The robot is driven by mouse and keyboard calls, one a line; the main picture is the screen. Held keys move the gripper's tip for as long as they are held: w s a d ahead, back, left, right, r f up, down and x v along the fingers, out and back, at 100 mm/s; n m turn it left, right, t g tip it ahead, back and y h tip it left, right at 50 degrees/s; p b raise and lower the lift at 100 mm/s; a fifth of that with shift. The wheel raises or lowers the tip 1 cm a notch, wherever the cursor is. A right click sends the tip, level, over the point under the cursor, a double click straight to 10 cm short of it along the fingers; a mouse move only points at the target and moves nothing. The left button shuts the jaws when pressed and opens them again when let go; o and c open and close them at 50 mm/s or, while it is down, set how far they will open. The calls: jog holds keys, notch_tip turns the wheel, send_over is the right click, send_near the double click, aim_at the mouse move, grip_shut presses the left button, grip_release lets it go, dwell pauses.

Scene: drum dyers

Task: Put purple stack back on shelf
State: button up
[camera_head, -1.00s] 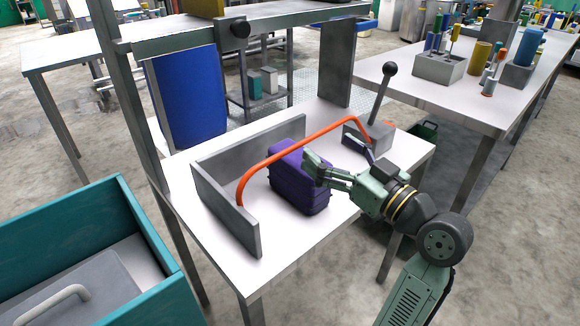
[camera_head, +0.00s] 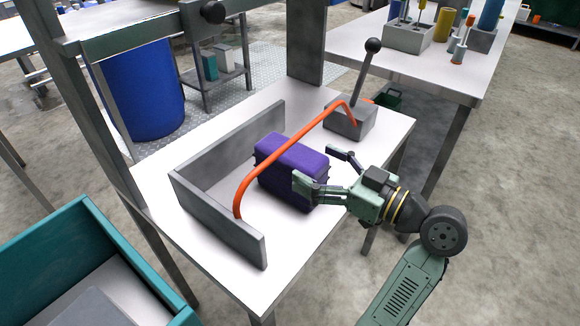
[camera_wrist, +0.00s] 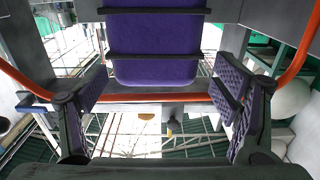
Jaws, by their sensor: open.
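The purple stack (camera_head: 282,172) is a dark purple ribbed block on the white table, inside a grey bracket with an orange bar arching over. My gripper (camera_head: 322,168) is at its right end with the two fingers spread. One finger overlaps the stack's near right side in the picture, and the other is beyond its right end. In the wrist view the stack (camera_wrist: 155,45) fills the top middle with two dark bands across it. My gripper (camera_wrist: 160,95) is open there, with the stack above the gap between its fingers. I cannot tell whether they touch. A grey shelf beam (camera_head: 130,32) crosses the top left.
The orange bar (camera_head: 285,143) runs from the grey bracket (camera_head: 215,215) to a grey block with a black-knobbed lever (camera_head: 365,70). A teal bin (camera_head: 90,260) stands at lower left, a blue drum (camera_head: 145,90) behind. The table's front (camera_head: 270,285) is clear.

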aim_at(297, 152)
jog(key=p+x, duration=0.2)
jog(key=x, duration=0.2)
jog(key=shift+w+a, duration=0.1)
jog(key=shift+w, duration=0.1)
jog(key=shift+w+a+f, duration=0.1)
jog(key=shift+w+a, duration=0.3)
jog(key=shift+a, duration=0.05)
jog(key=shift+c, duration=0.4)
jog(key=c, duration=1.7)
jog(key=shift+o, duration=0.2)
